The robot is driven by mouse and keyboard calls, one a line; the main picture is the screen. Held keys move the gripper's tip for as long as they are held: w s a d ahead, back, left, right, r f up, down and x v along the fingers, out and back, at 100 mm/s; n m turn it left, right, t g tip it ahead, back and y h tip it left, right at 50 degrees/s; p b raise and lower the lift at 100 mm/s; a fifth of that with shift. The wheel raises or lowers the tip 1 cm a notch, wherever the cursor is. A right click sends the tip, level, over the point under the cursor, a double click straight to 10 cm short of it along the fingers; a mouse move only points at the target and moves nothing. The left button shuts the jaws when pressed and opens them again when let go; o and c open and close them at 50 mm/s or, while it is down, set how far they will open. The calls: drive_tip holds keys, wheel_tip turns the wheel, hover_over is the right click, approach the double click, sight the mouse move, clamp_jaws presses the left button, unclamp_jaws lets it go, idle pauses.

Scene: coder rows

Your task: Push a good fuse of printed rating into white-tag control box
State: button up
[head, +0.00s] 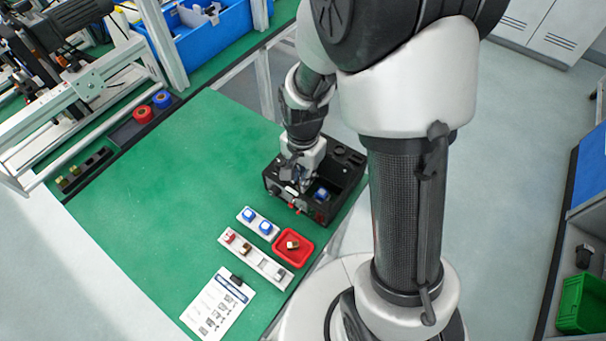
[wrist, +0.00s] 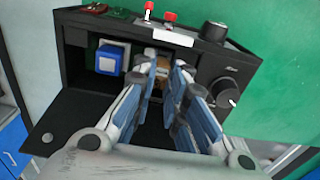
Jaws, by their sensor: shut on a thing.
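The black control box (head: 334,207) stands open at the table's right edge. Its white tag (wrist: 172,37) shows on the front edge in the wrist view. My gripper (head: 298,178) reaches into the box. In the wrist view its blue-padded fingers (wrist: 160,72) are shut on a small brown fuse (wrist: 161,62), mostly hidden between them. The fuse is at the back of the box interior, to the right of a blue block (wrist: 108,61). I cannot tell whether it is seated in a socket. Its rating is not readable.
A grey strip (head: 262,265) holds several small fuses of different colours. A red tray (head: 307,255) beside it holds one brown-and-white piece. Two blue blocks (head: 257,221) sit on another strip. A printed sheet (head: 217,305) lies in front. A black knob (wrist: 224,92) protrudes right of my fingers.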

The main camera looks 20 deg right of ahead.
drive_tip(key=shift+f, duration=0.1)
drive_tip(key=o, duration=0.8)
drive_tip(key=shift+o, duration=0.2)
drive_tip(key=shift+w+r, duration=0.15)
drive_tip(key=shift+r, duration=0.35)
wheel_tip(320, 180, up, 11)
drive_tip(key=shift+s, duration=0.2)
drive_tip(key=shift+r, duration=0.1)
drive_tip(key=s+r+n+t, duration=0.4)
drive_tip(key=s+r+n, duration=0.6)
drive_tip(key=s, duration=0.5)
drive_tip(key=shift+r+n+t, duration=0.3)
drive_tip(key=shift+r+n, duration=0.1)
